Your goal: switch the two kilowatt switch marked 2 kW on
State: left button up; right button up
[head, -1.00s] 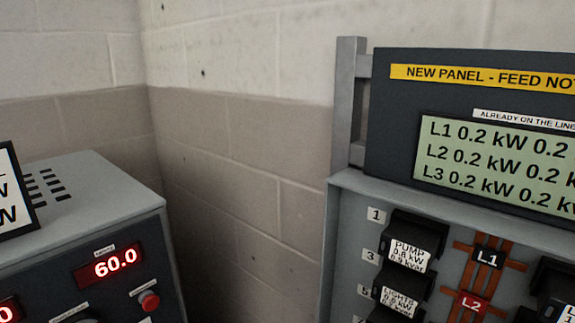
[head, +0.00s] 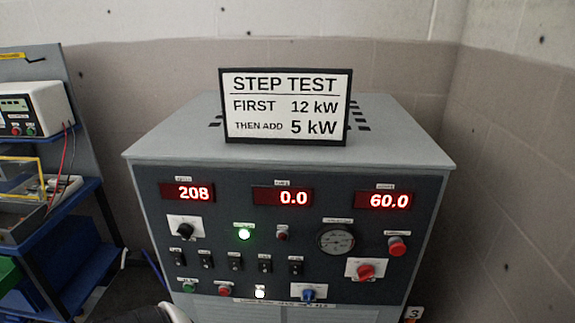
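A grey load cabinet (head: 430,150) with a dark front panel fills the middle of the head view. A row of several black switches (head: 235,261) runs across the panel's lower left. Each has a small white label above it, too small to read, so I cannot tell which one is marked 2 kW or how each is set. Red displays read 208 (head: 188,193), 0.0 (head: 283,197) and 60.0 (head: 384,201).
A step test sign (head: 285,106) stands on the cabinet, reading first 12 kW, then add 5 kW. A red button (head: 397,246), red knob (head: 365,271) and blue knob (head: 308,293) are nearby. A blue shelf cart (head: 75,250) stands at left; a block wall stands behind.

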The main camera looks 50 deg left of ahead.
aim_at(177, 260)
jog(key=j+u, duration=0.1)
jog(key=u, duration=1.5)
